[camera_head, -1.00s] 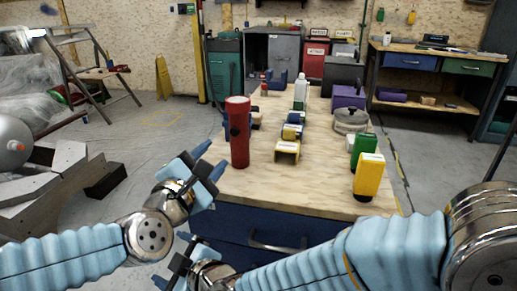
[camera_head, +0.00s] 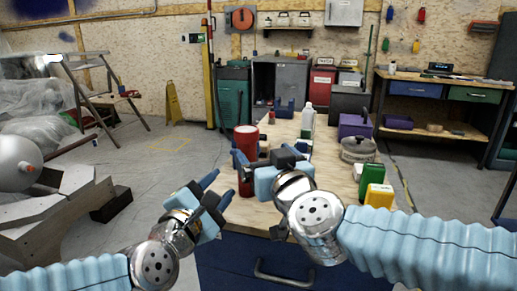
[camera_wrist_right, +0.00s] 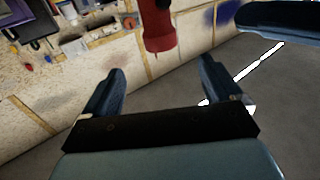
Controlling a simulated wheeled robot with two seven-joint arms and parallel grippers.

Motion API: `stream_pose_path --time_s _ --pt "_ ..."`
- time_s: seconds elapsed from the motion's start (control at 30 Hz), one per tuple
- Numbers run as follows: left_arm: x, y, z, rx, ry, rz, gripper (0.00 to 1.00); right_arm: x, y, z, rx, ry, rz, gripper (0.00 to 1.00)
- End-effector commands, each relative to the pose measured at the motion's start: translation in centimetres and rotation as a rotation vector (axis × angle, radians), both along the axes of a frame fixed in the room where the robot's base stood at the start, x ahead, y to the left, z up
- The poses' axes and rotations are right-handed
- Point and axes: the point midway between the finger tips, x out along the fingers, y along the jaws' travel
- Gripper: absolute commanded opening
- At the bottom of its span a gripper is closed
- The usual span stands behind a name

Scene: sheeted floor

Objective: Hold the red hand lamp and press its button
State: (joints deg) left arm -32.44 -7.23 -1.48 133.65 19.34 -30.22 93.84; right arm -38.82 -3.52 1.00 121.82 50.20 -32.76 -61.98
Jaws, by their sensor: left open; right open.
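The red hand lamp (camera_head: 246,138) stands upright near the left front edge of the wooden workbench top (camera_head: 285,215), partly hidden by my right gripper. My right gripper (camera_head: 247,164) is open in front of the lamp, its fingers pointing left. In the right wrist view, the lamp's red end (camera_wrist_right: 159,30) shows at the top middle, beyond and apart from the two open fingers (camera_wrist_right: 163,78). My left gripper (camera_head: 216,190) is open and empty, left of the lamp, off the bench's front left corner. The lamp's button cannot be made out.
Green (camera_head: 369,178) and yellow (camera_head: 378,196) containers stand at the bench's right. A grey pot (camera_head: 358,149), a purple box (camera_head: 354,127) and a white bottle (camera_head: 308,116) stand farther back. The bench's blue drawer front (camera_head: 262,256) lies below my arms.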

Motion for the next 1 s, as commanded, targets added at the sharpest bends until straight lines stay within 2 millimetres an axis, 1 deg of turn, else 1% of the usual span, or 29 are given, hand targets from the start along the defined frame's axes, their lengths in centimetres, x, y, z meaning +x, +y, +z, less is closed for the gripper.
stream_pose_path --time_s 0.17,0.4,0.6,0.7,0.8,1.0 --pt "0.0 0.0 0.0 0.000 0.000 0.000 0.43 2.8 0.9 -0.2 -0.002 0.005 0.001 0.92" --pt "0.0 0.0 0.0 0.000 0.000 0.000 0.43 8.1 2.3 -0.2 -0.004 0.002 -0.002 0.92" --pt "0.0 0.0 0.0 0.000 0.000 0.000 0.43 11.2 3.2 -0.1 -0.002 0.002 -0.001 0.92" --pt "0.0 0.0 0.0 0.000 0.000 0.000 0.43 12.1 3.5 -0.1 -0.002 0.002 0.000 0.92" --pt "0.0 0.0 0.0 0.000 0.000 0.000 0.43 12.6 3.6 -0.1 -0.002 0.001 0.000 0.92" --pt "0.0 0.0 0.0 0.000 0.000 0.000 0.43 12.7 3.7 -0.1 -0.001 0.001 0.000 0.92"
